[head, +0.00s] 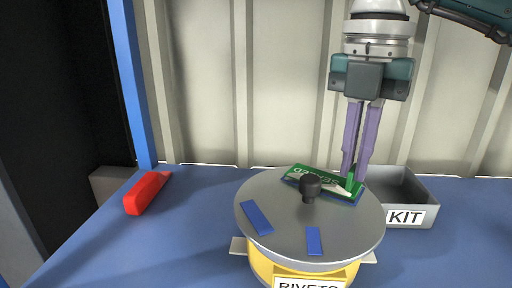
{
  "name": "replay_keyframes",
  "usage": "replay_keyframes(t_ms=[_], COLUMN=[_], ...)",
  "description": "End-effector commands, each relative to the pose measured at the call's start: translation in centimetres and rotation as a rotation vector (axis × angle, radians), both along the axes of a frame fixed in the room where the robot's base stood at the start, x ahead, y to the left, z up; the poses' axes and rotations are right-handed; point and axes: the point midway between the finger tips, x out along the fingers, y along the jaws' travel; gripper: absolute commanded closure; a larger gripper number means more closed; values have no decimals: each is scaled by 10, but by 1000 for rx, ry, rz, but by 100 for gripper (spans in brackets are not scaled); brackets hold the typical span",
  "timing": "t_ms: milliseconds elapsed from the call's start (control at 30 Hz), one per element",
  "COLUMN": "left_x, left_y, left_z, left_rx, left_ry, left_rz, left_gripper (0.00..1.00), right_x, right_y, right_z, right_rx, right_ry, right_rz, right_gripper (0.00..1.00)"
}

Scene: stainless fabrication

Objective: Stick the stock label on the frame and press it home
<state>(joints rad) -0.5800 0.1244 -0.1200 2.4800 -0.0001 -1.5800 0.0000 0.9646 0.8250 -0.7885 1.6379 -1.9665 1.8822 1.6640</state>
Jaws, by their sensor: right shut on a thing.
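A green rectangular piece with a pale panel and partly readable lettering (315,179) lies on the grey round lid, behind the black knob. I cannot tell for certain whether it is the label, the frame or both. My right gripper (354,179) comes down from above with its two purple fingers close together at the right end of the green piece. It is shut on a small green part there, which I take to be the stock label; its edges are hard to separate from the green piece. My left gripper is not in view.
The grey lid (280,238) with a black knob (310,187) and two blue strips tops a yellow tub marked RIVETS (262,265). A grey KIT bin (428,190) stands at right, a red object (147,192) at left.

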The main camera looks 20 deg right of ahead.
Motion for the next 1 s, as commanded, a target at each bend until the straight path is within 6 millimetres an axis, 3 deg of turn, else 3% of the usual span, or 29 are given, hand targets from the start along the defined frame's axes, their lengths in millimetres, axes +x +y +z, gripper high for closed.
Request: replay_keyframes(t_ms=[1000], left_x=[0], left_y=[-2], left_z=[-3], left_rx=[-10], left_ry=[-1], left_rz=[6], left_gripper=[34], right_x=[0], right_y=[0], right_z=[-7], right_rx=[0], right_ry=[1], right_rz=[0], right_gripper=[100])
